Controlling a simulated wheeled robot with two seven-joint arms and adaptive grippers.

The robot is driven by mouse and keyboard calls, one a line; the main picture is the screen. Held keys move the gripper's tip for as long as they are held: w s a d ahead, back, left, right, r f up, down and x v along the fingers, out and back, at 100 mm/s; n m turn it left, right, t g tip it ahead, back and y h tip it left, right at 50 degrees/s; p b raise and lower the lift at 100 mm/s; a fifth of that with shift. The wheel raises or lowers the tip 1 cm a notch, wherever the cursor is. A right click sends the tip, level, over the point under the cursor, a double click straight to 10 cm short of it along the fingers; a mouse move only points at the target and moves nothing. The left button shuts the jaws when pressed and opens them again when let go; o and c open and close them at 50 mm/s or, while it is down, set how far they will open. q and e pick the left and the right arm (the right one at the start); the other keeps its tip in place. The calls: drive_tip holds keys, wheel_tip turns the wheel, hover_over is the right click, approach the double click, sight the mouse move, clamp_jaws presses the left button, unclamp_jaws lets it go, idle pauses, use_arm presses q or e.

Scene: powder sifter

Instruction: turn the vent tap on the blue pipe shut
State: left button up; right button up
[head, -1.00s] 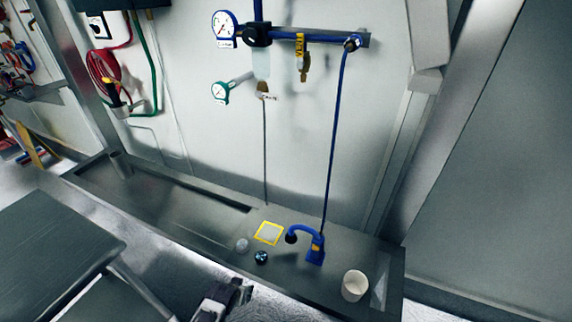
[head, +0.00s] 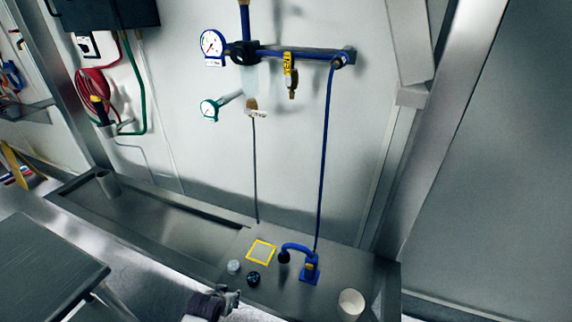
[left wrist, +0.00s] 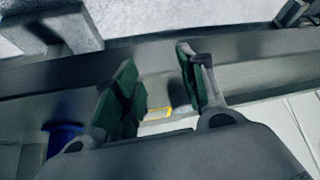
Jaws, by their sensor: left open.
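The blue pipe (head: 310,52) runs level along the wall at the top of the head view. A brass vent tap with a yellow tag (head: 290,72) hangs from its middle. My left gripper (head: 233,297) is at the bottom of the head view, far below the tap, near the bench's front edge. In the left wrist view its two green-padded fingers (left wrist: 160,88) stand apart with nothing between them touching the pads. The tap does not show in the left wrist view. My right gripper is not in view.
On the bench (head: 215,250) are a yellow-edged square (head: 261,252), two small round items, a blue spout fixture (head: 310,272) and a white cup (head: 351,303). A gauge (head: 212,43) and a green-rimmed gauge (head: 209,108) stick out left of the tap. The wall below the tap is mostly clear.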

use_arm(q)
drive_tip(key=w+d+r+t+h, duration=0.1)
drive_tip(key=w+d+r+t, duration=0.2)
drive_tip(key=w+r, duration=0.55)
drive_tip(key=w+d+r+t+b, duration=0.15)
drive_tip(key=w+r, duration=0.35)
drive_tip(key=r, duration=0.6)
drive_tip(key=w+d+r+t+h, duration=0.1)
drive_tip(key=w+d+r+t, duration=0.2)
drive_tip(key=w+r, duration=0.45)
drive_tip(key=d+r+m+t+h, duration=0.1)
drive_tip(key=d+r+t+h, duration=0.1)
drive_tip(key=r, duration=1)
drive_tip(key=s+d+r+t+h, duration=0.1)
drive_tip(key=d+r, duration=0.3)
drive_tip(key=r, duration=0.9)
drive_tip(key=s+d+r+m+t+h+b, duration=0.1)
drive_tip(key=d+r+t+h, duration=0.2)
drive_tip(key=r, duration=0.9)
drive_tip(key=shift+r+m+t, duration=0.2)
drive_tip(key=shift+m+t, duration=0.1)
drive_tip(key=shift+t, duration=0.15)
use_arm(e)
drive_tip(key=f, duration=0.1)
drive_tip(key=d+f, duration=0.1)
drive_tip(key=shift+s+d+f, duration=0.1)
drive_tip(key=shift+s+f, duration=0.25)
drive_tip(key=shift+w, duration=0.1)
